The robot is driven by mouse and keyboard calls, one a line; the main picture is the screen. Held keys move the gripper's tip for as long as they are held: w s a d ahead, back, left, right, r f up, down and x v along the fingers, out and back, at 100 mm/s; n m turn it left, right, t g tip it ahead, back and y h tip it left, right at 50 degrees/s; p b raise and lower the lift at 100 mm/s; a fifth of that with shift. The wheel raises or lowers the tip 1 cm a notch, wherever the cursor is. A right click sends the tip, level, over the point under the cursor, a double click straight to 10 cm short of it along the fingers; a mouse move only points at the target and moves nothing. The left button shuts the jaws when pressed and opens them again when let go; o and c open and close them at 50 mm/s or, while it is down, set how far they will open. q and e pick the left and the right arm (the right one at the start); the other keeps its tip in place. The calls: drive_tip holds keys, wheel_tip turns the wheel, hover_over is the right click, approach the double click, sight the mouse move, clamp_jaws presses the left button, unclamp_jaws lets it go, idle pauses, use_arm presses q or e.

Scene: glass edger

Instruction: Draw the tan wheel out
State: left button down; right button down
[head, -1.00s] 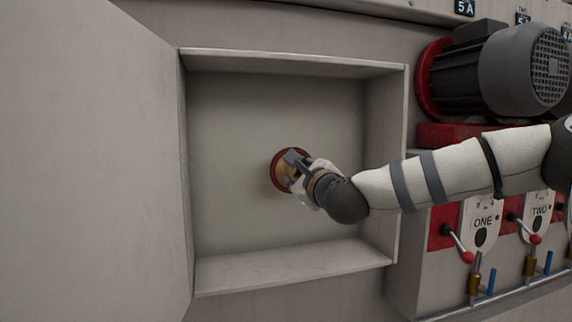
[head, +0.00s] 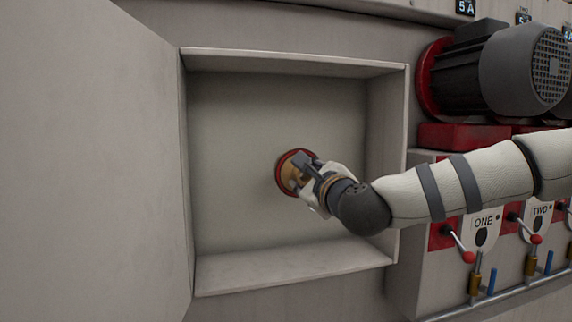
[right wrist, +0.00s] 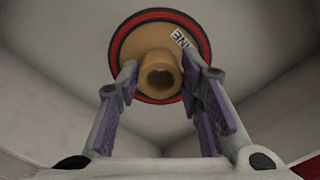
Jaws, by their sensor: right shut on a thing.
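The tan wheel (head: 288,177) is a tan disc with a red and dark rim, inside the open recessed cabinet. In the right wrist view the tan wheel (right wrist: 130,45) shows its round hollow hub and a small white label with dark letters, partly cut off by a finger. My right gripper (head: 305,167) reaches in from the right and is shut on the wheel's hub. In the right wrist view my right gripper (right wrist: 161,76) has one finger on each side of the hub. The gripper hides part of the wheel in the head view. My left gripper is out of view.
The cabinet (head: 290,273) has side walls, a floor and a top around the wheel. Its door (head: 90,150) stands open at the left. A grey motor (head: 500,70) and levers with red knobs (head: 468,257) are at the right, near my right arm.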

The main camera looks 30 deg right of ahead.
drive_tip(key=v, duration=0.9)
drive_tip(key=shift+s+r, duration=0.1)
drive_tip(key=shift+s, duration=0.05)
